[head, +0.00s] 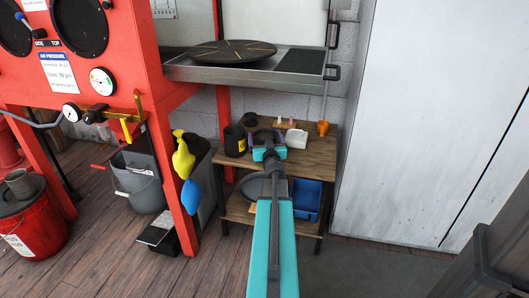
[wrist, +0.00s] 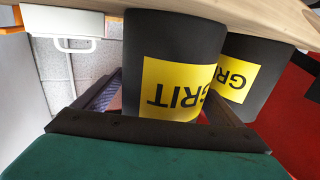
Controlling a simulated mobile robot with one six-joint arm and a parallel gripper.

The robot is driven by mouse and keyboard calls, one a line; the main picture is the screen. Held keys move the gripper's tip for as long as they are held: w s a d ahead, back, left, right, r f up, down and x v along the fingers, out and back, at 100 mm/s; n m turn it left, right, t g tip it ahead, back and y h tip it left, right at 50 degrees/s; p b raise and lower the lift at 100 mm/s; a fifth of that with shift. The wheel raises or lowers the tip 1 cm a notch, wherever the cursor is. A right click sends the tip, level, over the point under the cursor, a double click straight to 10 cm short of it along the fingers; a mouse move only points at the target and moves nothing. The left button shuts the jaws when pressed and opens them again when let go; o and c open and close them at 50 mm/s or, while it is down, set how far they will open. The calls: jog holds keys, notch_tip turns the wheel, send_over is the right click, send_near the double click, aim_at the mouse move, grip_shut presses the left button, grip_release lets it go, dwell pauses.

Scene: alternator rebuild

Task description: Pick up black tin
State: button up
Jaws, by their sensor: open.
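Two black tins with yellow GRIT labels show upside down in the wrist view: a nearer one (wrist: 150,38) in the middle and a second one (wrist: 268,52) behind it to the right. In the head view a black tin (head: 232,141) with a yellow label stands on the wooden bench, just left of my gripper (head: 268,138). My gripper, also in the wrist view (wrist: 160,88), is open. Its fingers point toward the nearer tin, with part of the label showing between them. I cannot tell if they touch it. My gripper hides part of the bench top in the head view.
A white container (head: 297,138) and an orange item (head: 323,127) stand right of my gripper on the bench (head: 316,152). A blue bin (head: 307,201) sits on the lower shelf. A red frame (head: 166,170) stands left, a pale cabinet (head: 415,110) right.

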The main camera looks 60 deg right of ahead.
jog(key=shift+w+d, duration=0.25)
jog(key=shift+d, duration=0.05)
jog(key=shift+c, duration=0.5)
jog(key=shift+r, duration=0.1)
jog(key=c, duration=2)
jog(key=shift+o, duration=0.2)
jog(key=shift+r, duration=0.15)
jog(key=s+a+r+p, duration=0.4)
jog(key=s+a+p, duration=0.2)
jog(key=s+p, duration=0.3)
jog(key=shift+a+r+p, duration=0.2)
jog(key=shift+r+p, duration=0.1)
jog(key=shift+p, duration=0.3)
jog(key=p, duration=0.2)
jog(key=shift+s+a+p, duration=0.25)
jog(key=shift+s+p, duration=0.05)
jog(key=shift+p, duration=0.1)
